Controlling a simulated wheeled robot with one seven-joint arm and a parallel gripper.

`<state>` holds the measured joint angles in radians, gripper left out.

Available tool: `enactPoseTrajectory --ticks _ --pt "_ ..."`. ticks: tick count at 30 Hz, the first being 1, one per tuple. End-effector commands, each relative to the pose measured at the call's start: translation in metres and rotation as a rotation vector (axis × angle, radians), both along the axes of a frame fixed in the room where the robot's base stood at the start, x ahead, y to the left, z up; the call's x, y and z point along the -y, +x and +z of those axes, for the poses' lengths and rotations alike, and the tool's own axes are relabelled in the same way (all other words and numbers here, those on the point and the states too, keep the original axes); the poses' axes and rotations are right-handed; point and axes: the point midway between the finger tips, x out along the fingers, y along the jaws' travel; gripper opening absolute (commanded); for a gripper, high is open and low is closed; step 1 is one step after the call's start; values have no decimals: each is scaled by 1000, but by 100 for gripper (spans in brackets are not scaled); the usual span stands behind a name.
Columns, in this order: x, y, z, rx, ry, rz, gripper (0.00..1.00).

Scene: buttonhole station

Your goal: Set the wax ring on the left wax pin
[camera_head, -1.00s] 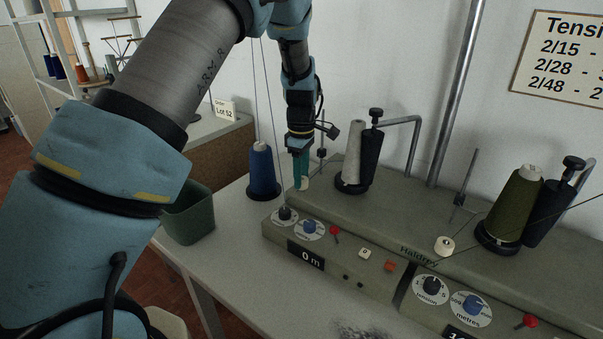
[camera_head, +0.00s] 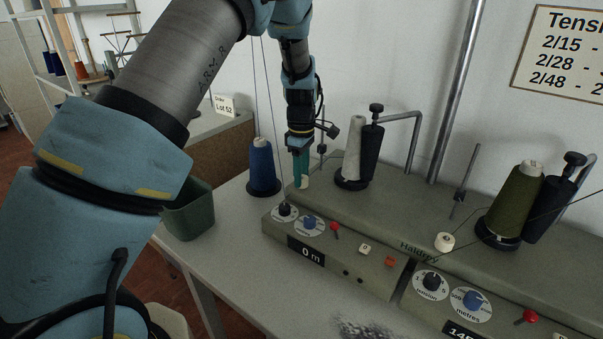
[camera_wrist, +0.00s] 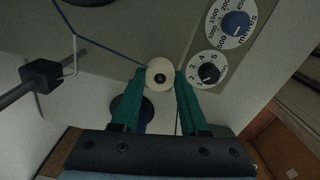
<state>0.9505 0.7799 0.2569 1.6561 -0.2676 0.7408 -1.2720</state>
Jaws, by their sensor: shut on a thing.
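The wax ring (camera_wrist: 160,74) is a small cream disc with a dark centre, between my two teal fingertips. My gripper (camera_wrist: 160,76) is shut on it; in the head view my gripper (camera_head: 301,184) is above the left end of the winder (camera_head: 340,255), with a pale edge of the ring (camera_head: 305,181) showing. A small dark spot shows in the ring's hole. I cannot tell whether it is the left wax pin's tip, nor whether the ring is around the pin or above it. The pin is otherwise hidden.
A blue cone (camera_head: 262,168) stands left of the winder, and a grey cone (camera_head: 352,150) to its right. Knobs (camera_head: 308,223) line the front. Another pale ring (camera_head: 444,242) sits at the right station. A blue thread (camera_wrist: 105,48) passes near my fingers.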

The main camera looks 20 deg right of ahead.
Motion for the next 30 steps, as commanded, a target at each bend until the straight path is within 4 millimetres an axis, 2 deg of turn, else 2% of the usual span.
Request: enactPoseTrajectory --ticks 5,6,15,24,30 --pt "0 0 -3 0 0 0 0" --pt "0 0 -3 0 0 0 46" --pt "0 0 -2 0 0 0 79" --pt "0 0 0 1 -2 0 79" --pt "1 1 26 4 -5 0 79"
